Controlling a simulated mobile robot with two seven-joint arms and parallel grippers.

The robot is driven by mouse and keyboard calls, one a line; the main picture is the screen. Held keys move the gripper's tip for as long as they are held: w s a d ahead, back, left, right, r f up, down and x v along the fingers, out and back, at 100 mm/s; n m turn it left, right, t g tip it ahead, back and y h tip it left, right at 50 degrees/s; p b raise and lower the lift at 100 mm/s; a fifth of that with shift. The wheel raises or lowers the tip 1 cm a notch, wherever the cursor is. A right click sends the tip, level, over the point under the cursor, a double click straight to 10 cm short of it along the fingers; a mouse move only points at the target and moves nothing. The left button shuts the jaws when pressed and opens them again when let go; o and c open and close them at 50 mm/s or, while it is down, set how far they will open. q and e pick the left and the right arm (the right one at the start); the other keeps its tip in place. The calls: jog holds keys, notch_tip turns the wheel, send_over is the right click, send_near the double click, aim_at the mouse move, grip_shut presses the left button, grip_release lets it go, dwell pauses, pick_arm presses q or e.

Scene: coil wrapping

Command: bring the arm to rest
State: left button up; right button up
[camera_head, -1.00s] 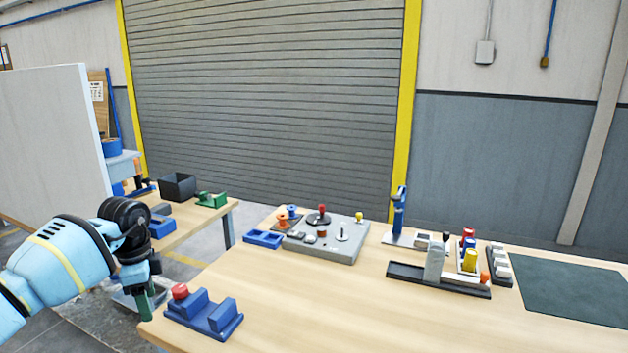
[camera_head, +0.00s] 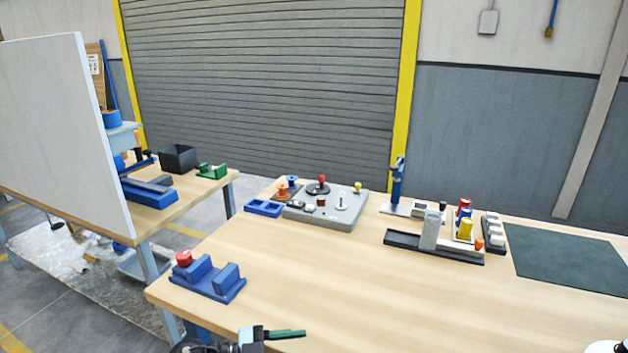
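My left gripper (camera_head: 272,335) shows at the bottom edge of the head view, in front of the table's near edge. I cannot tell whether the green part is a finger or something held, nor whether the fingers are open. It appears apart from the things on the table.
A blue block fixture with a red button (camera_head: 208,279) stands at the wooden table's (camera_head: 330,290) left corner. A grey board (camera_head: 326,210), a dark rail fixture (camera_head: 433,246) and a green mat (camera_head: 570,265) lie farther back. The table's front middle is clear.

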pick_arm(q)
jog(key=s+a+f+n+t+y, duration=0.3)
jog(key=s+a+f+n+y, duration=0.4)
jog(key=s+f, duration=0.3)
jog(key=s+a+f+n+t+y, duration=0.3)
jog(key=s+a+f+n+y, duration=0.5)
jog(key=s, duration=0.6)
notch_tip(320, 180, down, 3)
jog(key=shift+s+a+r+n, duration=0.15)
jog(key=shift+a+r+n, duration=0.05)
jog(key=shift+a+n, duration=0.8)
jog(key=shift+c, duration=0.5)
